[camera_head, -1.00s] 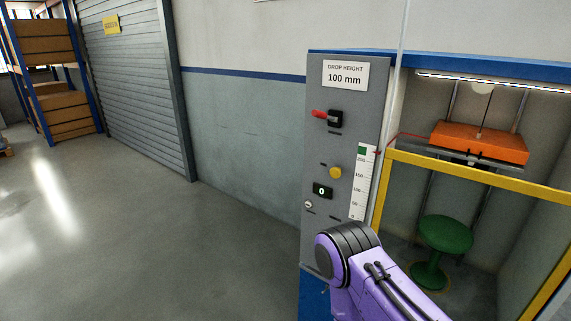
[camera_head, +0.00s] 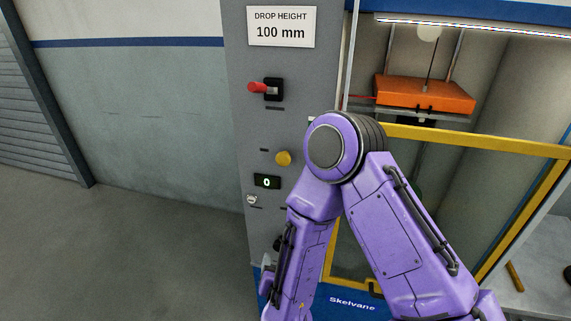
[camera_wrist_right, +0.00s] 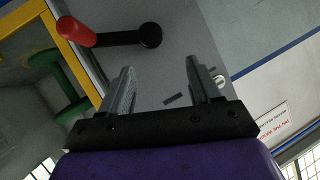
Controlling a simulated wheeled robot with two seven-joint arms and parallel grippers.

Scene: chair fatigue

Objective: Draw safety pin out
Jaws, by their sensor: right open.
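A thin red rod or cord (camera_head: 362,97) shows between the control panel and the orange block (camera_head: 428,94); I cannot tell whether it is the safety pin. My right gripper (camera_wrist_right: 158,75) is open and empty in the right wrist view, facing the grey panel. Beyond its fingers are a red-handled lever (camera_wrist_right: 78,34) with a black round pivot (camera_wrist_right: 150,36), and a small silver key switch (camera_wrist_right: 220,80). The fingers look apart from the lever. In the head view, my right arm covers the panel's lower right. My left gripper is out of view.
The grey panel (camera_head: 240,130) bears a red-handled switch (camera_head: 257,88), a yellow button (camera_head: 284,158) and a display reading 0 (camera_head: 267,181). A yellow frame (camera_head: 480,139) borders the test bay. Open floor (camera_head: 130,250) lies left.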

